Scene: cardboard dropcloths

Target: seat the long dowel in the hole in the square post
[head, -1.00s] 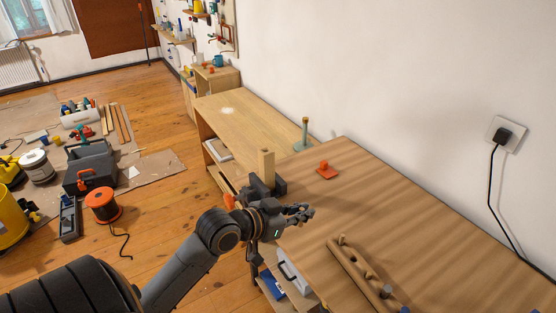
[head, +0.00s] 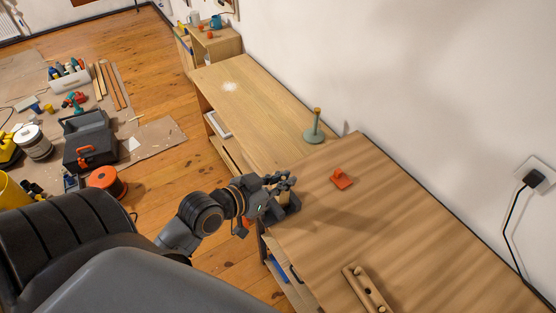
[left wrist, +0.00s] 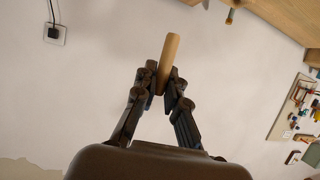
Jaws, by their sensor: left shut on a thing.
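In the left wrist view the left gripper (left wrist: 166,88) is shut on a pale round wooden dowel (left wrist: 170,58), which sticks out past the fingertips. In the head view the dowel cannot be made out among the fingers. The square post, seen earlier upright at the dark holder, is not discernible now; the gripper seems to cover it. I cannot tell whether dowel and post touch. My right gripper is not in view.
An orange block (head: 341,179) lies on the bench right of the gripper. A wooden rack (head: 364,287) lies at the near edge. A green stand (head: 314,130) stands on the lower bench (head: 255,105) behind. The bench middle is clear.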

